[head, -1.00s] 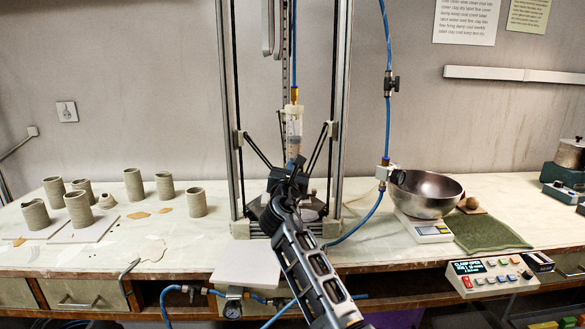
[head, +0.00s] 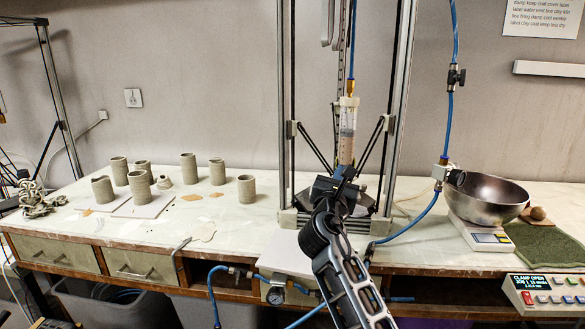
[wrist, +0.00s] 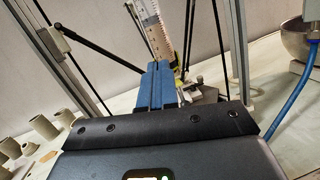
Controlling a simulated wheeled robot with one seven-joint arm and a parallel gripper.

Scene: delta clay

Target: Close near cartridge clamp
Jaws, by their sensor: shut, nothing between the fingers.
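The clear cartridge (head: 347,135) hangs upright in the delta printer's frame, with a brass fitting and blue hose on top. It appears tilted in the wrist view (wrist: 150,25). My gripper (head: 341,176) is just below and in front of the cartridge. In the wrist view, its blue fingers (wrist: 157,72) are together and empty, in front of the cartridge's lower end. A small metallic part with a yellowish piece (wrist: 187,85) shows just right of the fingers; I cannot tell if it is the clamp. The control box (head: 545,291) display reads "CLAMP OPEN".
Thin black printer rods (head: 315,146) and upright rails (head: 401,100) flank my gripper. Several clay cylinders (head: 189,169) stand to the left. A steel bowl (head: 490,199) sits on a scale at right, with a blue hose (head: 415,220) between it and the printer.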

